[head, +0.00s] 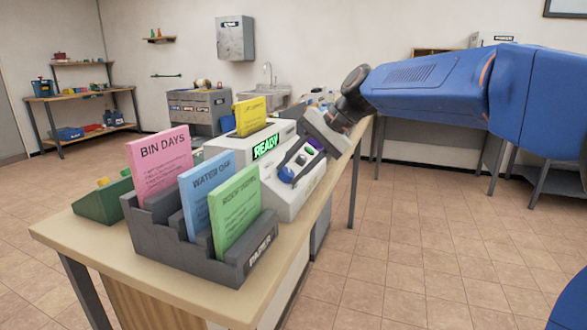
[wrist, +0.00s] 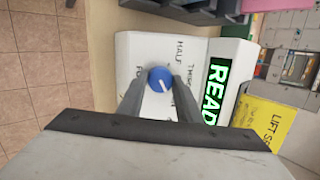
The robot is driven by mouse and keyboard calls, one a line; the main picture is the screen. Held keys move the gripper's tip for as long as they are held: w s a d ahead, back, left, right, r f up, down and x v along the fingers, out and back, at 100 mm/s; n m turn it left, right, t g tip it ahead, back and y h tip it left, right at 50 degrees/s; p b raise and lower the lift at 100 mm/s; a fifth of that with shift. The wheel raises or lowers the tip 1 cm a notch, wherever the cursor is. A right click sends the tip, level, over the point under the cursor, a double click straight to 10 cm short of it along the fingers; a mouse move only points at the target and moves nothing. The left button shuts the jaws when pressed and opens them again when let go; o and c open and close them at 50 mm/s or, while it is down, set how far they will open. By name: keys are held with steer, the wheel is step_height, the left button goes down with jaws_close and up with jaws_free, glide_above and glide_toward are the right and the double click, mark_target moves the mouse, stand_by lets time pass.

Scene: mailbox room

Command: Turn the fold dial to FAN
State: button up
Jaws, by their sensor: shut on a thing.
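The fold dial is a round blue knob with a white pointer line; it shows in the head view (head: 287,174) on the sloped front of a white machine (head: 292,200). In the wrist view the dial (wrist: 160,79) sits between my two dark fingers, and its pointer slants toward the lower right. My gripper (wrist: 158,95) is shut on the dial. Printed words ring the dial; HALF reads above it and a word starting with TH at its right. The FAN mark cannot be made out; my fingers cover part of the panel. In the head view my gripper (head: 297,156) reaches down from the right.
The machine's green READY display (head: 266,146) is lit, and a yellow sheet (head: 250,115) stands in its top. A grey paper rack (head: 190,250) with pink, blue and green sheets stands nearer on the wooden table (head: 85,240). Floor right of the table is open.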

steer(key=o, duration=0.8)
steer(key=shift+c, duration=0.2)
steer(key=v, duration=1.7)
steer(key=shift+r, duration=0.2)
steer(key=shift+d, duration=0.15)
steer(key=s+d+f+n+t+h, duration=0.1)
steer(key=s+d+f+h, duration=0.1)
steer(key=s+d+f, duration=0.4)
steer(key=s+d+f+n+t+h, duration=0.1)
steer(key=s+d+f, duration=0.5)
steer(key=s+f, duration=0.7)
steer(key=s+d+f+n+t+h, duration=0.1)
steer(key=s+d+f+h, duration=0.4)
steer(key=s+f, duration=0.5)
step_height(320, 180, down, 5)
steer(key=shift+s+d+n+t, duration=0.25)
steer(key=shift+d+n+t, duration=0.15)
steer(key=shift+d+n, duration=0.45)
